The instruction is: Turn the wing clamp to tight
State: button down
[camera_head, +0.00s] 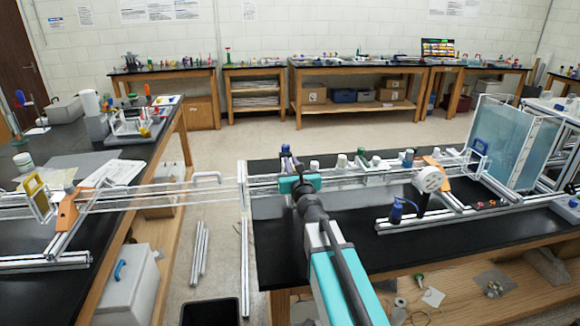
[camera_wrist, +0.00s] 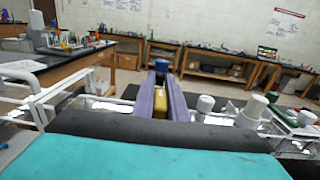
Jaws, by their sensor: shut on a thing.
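The wing clamp (camera_wrist: 159,104) shows only in part in the wrist view, as a small yellow piece between my two purple fingers. A blue cap (camera_wrist: 159,66) stands just beyond the fingertips; I cannot tell whether it belongs to the clamp. My gripper (camera_wrist: 161,92) is shut on the yellow piece. In the head view my gripper (camera_head: 290,163) is at the left end of the aluminium rail (camera_head: 262,181) on the black bench. My own gripper body and arm hide most of the clamp there, so its turn angle cannot be told.
Clear rods (camera_head: 150,197) span the gap to the left bench. A blue-tinted tank (camera_head: 505,140) stands at the right.

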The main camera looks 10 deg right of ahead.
jog(key=shift+d+f+m+h+b, duration=0.15)
jog(key=shift+m+h+b, duration=0.2)
jog(key=shift+m+h, duration=0.65)
jog(key=shift+s+d+m+g+h+b, duration=0.1)
jog(key=shift+d+m+g+h+b, duration=0.15)
jog(key=shift+m+g+h+b, duration=0.7)
jog(key=shift+s+d+m+t+h+p, duration=0.15)
jog(key=shift+d+m+h, duration=0.25)
jog(key=shift+h, duration=1.2)
jog(key=shift+d+m+g+h+b, duration=0.15)
jog(key=shift+m+g+h+b, duration=0.3)
jog(key=shift+m+h, duration=0.6)
jog(key=shift+d+h, duration=0.1)
jog(key=shift+h, duration=0.2)
jog(key=c, duration=1.8)
grip_release()
jog(key=shift+o, duration=0.2)
jog(key=shift+s, duration=0.2)
jog(key=b+v, duration=0.3)
jog(key=v, duration=1)
jog(key=shift+s+a, duration=0.2)
jog(key=shift+a, duration=0.1)
